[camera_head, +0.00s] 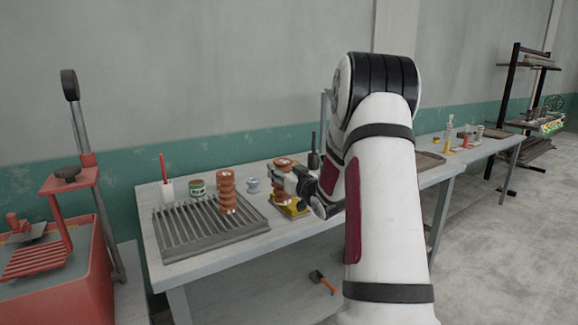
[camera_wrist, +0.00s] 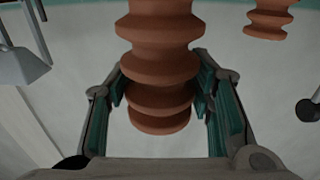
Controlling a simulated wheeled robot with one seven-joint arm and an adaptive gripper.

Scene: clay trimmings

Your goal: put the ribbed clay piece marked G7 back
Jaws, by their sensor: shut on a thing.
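My gripper (camera_wrist: 160,88) is shut on a ribbed terracotta clay piece (camera_wrist: 158,45), with one finger on each side of its ribs. In the head view the held piece (camera_head: 282,164) is upright over a yellow item (camera_head: 292,210) at the table's front; whether it touches that item I cannot tell. My gripper (camera_head: 291,182) comes in from the right there, and hides part of the piece. A second ribbed clay piece (camera_head: 227,191) stands on the slatted grey rack (camera_head: 184,221); a ribbed piece also shows at the wrist view's top right (camera_wrist: 268,18). No G7 mark is readable.
A white container with a red-handled tool (camera_head: 167,190), a green-labelled tin (camera_head: 197,188) and a small grey-blue jar (camera_head: 253,186) stand behind the rack. A dark bottle (camera_head: 314,158) stands near my gripper. A red machine (camera_head: 60,250) is at left.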

